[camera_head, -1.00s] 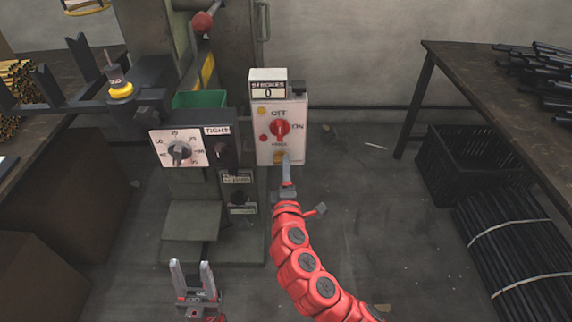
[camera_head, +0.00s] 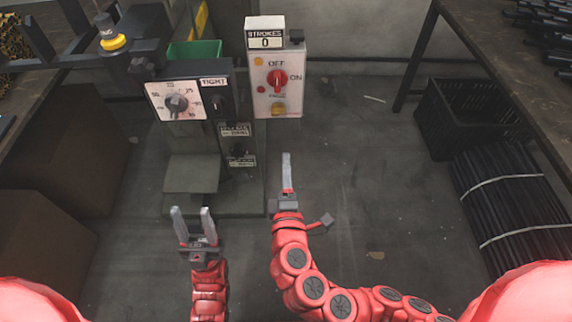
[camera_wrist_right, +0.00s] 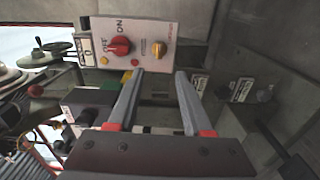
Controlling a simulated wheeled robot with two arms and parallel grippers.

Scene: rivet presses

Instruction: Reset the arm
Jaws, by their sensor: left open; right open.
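My right gripper (camera_head: 287,172) is below the white switch box (camera_head: 278,95) in the head view, apart from it and empty. In the right wrist view my right gripper (camera_wrist_right: 157,88) shows two spread fingers with nothing between them; the switch box (camera_wrist_right: 138,40) lies beyond them. Its red knob (camera_head: 277,80) and a "STROKES 0" counter (camera_head: 265,40) face me. My left gripper (camera_head: 194,224) is open and empty, in front of the press base, pointing up the picture.
The press (camera_head: 205,182) has a dial panel (camera_head: 176,101) and a green bin (camera_head: 194,50). A black crate (camera_head: 455,120) and bundled dark rods (camera_head: 515,195) lie at right beside a table (camera_head: 500,75). Brown boxes (camera_head: 65,150) stand at left.

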